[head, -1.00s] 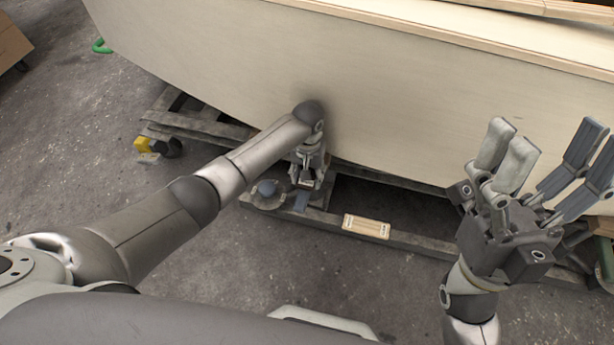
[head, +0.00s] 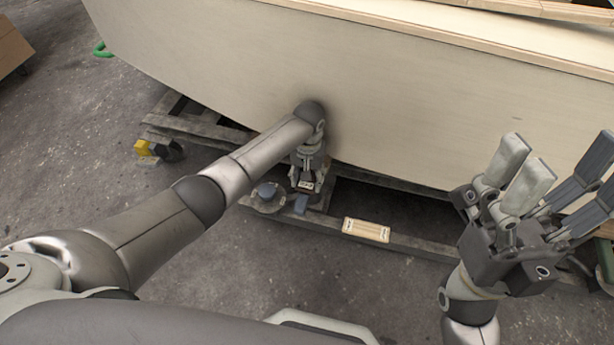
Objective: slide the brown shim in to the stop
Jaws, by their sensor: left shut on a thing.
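My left gripper (head: 304,186) points down beside the pale hull, above a timber of the cradle. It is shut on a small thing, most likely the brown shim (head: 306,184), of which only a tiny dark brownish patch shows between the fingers. A blue-grey block (head: 301,204) is just in front of the fingertips, and a round blue-grey knob (head: 267,190) is to their left. I cannot make out the stop or how deep the shim sits. My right gripper (head: 556,165) is open and empty, fingers up, at the far right.
The plywood hull (head: 400,110) fills the back, with its wall close to my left wrist. A pale wooden block (head: 366,230) lies on the cradle timber (head: 415,245) right of the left gripper. The floor in front is clear.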

